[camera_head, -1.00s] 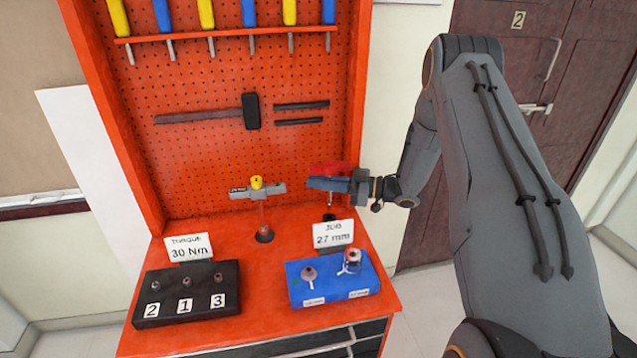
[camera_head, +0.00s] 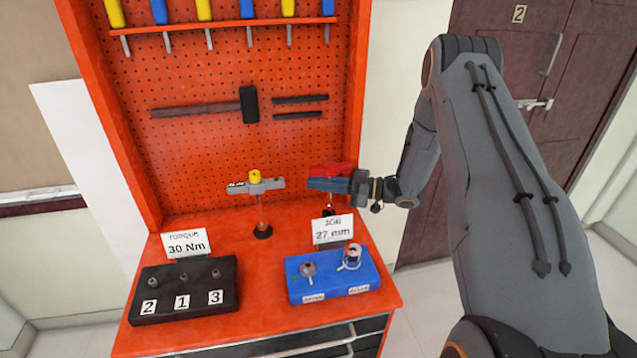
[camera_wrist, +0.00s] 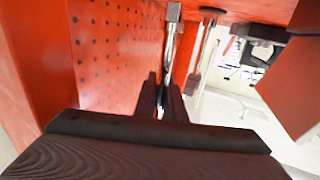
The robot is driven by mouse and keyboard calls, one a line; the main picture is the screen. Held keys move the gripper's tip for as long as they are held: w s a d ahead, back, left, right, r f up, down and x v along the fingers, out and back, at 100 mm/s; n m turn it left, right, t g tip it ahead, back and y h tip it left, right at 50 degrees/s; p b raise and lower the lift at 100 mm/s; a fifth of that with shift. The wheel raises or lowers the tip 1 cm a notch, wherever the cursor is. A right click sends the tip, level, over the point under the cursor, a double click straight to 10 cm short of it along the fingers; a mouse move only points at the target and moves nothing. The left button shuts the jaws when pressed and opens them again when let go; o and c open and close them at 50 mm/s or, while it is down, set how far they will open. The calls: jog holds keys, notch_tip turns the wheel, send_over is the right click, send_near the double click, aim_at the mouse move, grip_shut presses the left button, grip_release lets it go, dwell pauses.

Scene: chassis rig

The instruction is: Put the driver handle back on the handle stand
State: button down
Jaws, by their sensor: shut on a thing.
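My gripper (camera_head: 325,185) points left above the right part of the bench and is shut. The red driver handle (camera_head: 333,168) shows just above the fingers, partly hidden by them. In the wrist view, a shiny metal shaft (camera_wrist: 171,50) runs out from between the fingers (camera_wrist: 165,100). Below the gripper a small dark base (camera_head: 329,211) stands behind the 27 mm sign; I cannot tell whether the shaft touches it. To the left, a grey bar (camera_head: 270,184) with a yellow knob sits on a thin post with a black round foot (camera_head: 263,232). Which one is the handle stand is unclear.
A blue block (camera_head: 330,290) with two fittings is at the front right. A black numbered block (camera_head: 140,308) is at the front left, with a torque sign (camera_head: 186,244) behind it. The orange pegboard (camera_head: 200,150) rises behind. Bench between the blocks is clear.

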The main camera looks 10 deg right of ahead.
jog(key=shift+f+b, duration=0.75)
jog(key=shift+f, duration=0.55)
jog(key=c, duration=1.7)
grip_release()
jog(key=shift+c, duration=0.2)
jog(key=shift+d, duration=0.1)
